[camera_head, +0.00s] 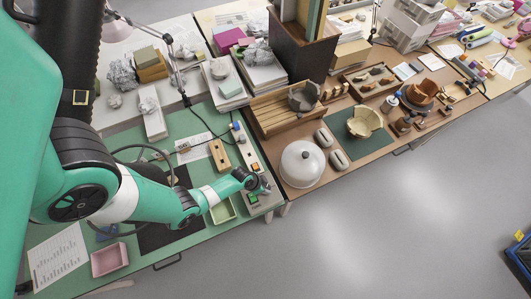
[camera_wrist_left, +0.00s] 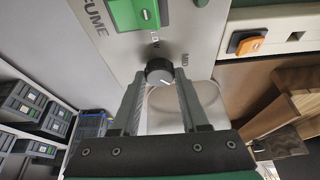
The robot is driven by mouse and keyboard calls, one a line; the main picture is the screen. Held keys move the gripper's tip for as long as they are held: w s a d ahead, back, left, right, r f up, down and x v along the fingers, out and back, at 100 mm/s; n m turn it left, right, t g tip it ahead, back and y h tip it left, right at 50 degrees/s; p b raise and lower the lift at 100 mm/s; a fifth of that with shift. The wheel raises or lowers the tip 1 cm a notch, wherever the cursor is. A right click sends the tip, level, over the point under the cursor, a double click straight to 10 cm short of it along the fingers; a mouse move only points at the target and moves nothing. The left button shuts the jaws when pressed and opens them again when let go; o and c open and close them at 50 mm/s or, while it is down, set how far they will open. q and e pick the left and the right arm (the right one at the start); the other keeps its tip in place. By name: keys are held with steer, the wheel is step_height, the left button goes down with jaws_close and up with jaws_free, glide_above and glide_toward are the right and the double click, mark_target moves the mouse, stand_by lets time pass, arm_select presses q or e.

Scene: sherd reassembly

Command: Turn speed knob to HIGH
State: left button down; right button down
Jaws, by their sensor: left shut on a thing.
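The dark round speed knob (camera_wrist_left: 159,71) sits on a light grey control panel (camera_wrist_left: 188,42) in the left wrist view. Labels by it read LOW, partly cut, and MID; no HIGH label shows. A pale mark shows on the knob's lower right face. My left gripper (camera_wrist_left: 157,84) is shut on the knob, one finger on each side. In the head view my left gripper (camera_head: 263,188) is at the panel near the green bench's right end, and the knob is too small to make out. My right gripper is in neither view.
A green switch (camera_wrist_left: 136,13) is on the panel above the knob. An orange rocker switch (camera_wrist_left: 247,43) is on a pale strip to the right. A white dome (camera_head: 301,164) stands right of my gripper. A green tray (camera_head: 223,211) lies to its left.

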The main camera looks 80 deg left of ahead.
arm_select(q)
steer(key=m+h+b, duration=0.1)
steer(key=m, duration=0.2)
steer(key=shift+a+m, duration=0.15)
steer(key=shift+m, duration=0.25)
steer(key=shift+m+h, duration=0.7)
steer(key=shift+m, duration=0.5)
steer(key=shift+m+g+h+p, duration=0.3)
steer(key=shift+m+h+p, duration=0.15)
steer(key=shift+m, duration=0.65)
steer(key=shift+c, duration=2.1)
jaws_free()
steer(key=shift+r, duration=0.1)
